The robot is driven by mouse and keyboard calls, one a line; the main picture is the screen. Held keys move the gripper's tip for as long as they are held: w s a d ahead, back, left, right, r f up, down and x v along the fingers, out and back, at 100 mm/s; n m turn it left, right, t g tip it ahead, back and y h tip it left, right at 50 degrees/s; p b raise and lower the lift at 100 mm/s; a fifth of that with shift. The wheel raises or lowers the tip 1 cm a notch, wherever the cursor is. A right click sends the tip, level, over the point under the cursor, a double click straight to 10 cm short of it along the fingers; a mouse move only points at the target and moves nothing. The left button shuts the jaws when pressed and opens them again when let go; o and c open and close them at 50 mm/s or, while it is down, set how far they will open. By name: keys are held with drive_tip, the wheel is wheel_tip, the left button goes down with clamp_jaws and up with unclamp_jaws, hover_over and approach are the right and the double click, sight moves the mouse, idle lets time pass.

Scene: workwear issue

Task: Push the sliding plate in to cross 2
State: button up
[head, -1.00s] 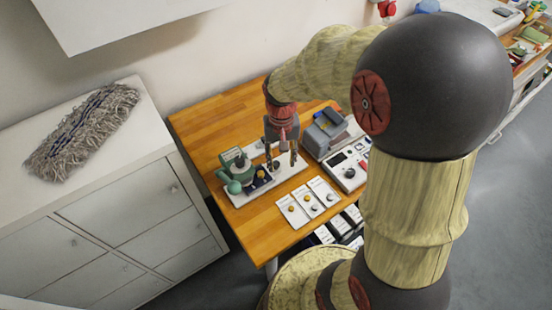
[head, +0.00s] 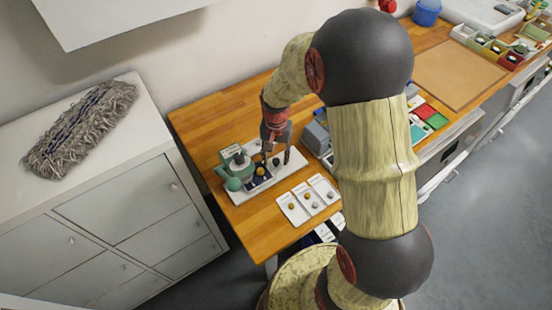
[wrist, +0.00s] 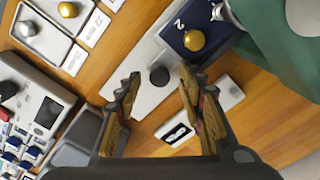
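A green press-like device (head: 238,168) stands on a long white base (head: 232,196) on the wooden table; it also shows at the upper right in the wrist view (wrist: 270,45). A dark blue plate (wrist: 178,38) marked 2, with a gold knob (wrist: 194,40), sits beside it; it is small in the head view (head: 261,174). I cannot tell any cross marks. A black round knob (wrist: 159,76) on the white base shows between my fingertips. My gripper (head: 276,156) is open and empty, pointing down above that knob. I cannot tell its height above it.
Several white cards with knobs (head: 308,200) lie in front of the device. A grey box-like unit (head: 316,138) stands to the right, partly behind my arm. A white cabinet with a mop head (head: 80,135) is at the left. Bare wood (head: 215,122) lies behind the device.

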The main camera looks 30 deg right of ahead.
drive_tip(key=shift+f, duration=0.3)
drive_tip(key=shift+c, duration=0.3)
clamp_jaws()
drive_tip(key=shift+a, duration=0.1)
idle(0.5)
